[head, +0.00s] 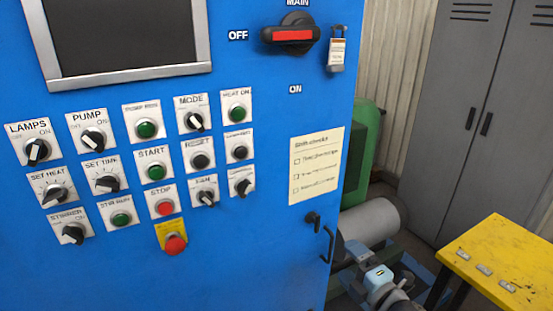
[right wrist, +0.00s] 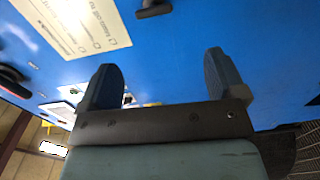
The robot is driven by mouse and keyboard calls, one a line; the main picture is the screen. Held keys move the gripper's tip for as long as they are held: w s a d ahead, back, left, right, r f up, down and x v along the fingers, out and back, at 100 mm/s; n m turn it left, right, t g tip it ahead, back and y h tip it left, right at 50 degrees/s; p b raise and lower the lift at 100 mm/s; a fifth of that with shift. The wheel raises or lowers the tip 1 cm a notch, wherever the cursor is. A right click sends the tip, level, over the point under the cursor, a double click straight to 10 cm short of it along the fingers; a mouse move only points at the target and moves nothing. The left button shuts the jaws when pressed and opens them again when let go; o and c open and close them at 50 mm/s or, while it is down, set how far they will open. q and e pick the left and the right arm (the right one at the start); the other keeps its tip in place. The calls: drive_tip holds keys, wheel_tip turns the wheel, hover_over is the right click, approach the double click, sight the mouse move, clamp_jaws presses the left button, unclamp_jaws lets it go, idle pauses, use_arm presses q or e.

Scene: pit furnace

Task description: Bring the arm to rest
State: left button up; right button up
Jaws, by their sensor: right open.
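My right gripper (right wrist: 162,62) shows in the right wrist view with its two dark fingers spread wide apart. Nothing is between them. Beyond the fingers is the blue face of the control cabinet (right wrist: 190,30), with a gap I cannot measure. The cabinet (head: 290,250) also fills the left and middle of the head view. I cannot clearly pick out the right gripper in the head view. My left gripper is in neither view.
The cabinet carries several knobs and buttons, a red-marked main switch (head: 290,35), a paper checklist (head: 317,165) and a black door handle (head: 328,243). Machinery (head: 372,220) stands right of it. A yellow table (head: 500,250) and grey locker (head: 465,110) are further right.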

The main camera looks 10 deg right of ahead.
drive_tip(key=s+a+f+m+g+h+p, duration=0.1)
drive_tip(key=s+a+f+m+g, duration=0.1)
drive_tip(key=s+f+m, duration=0.7)
drive_tip(key=s+a+f+m+g+h, duration=0.1)
drive_tip(key=s+f+m+g, duration=0.2)
drive_tip(key=s+f+m, duration=0.6)
drive_tip(key=s+f, duration=0.3)
drive_tip(key=f, duration=0.1)
drive_tip(key=shift+s+a+m+g+h+p, duration=0.3)
drive_tip(key=shift+s+a+g+h+p, duration=0.05)
drive_tip(key=shift+s+a+g+h, duration=0.05)
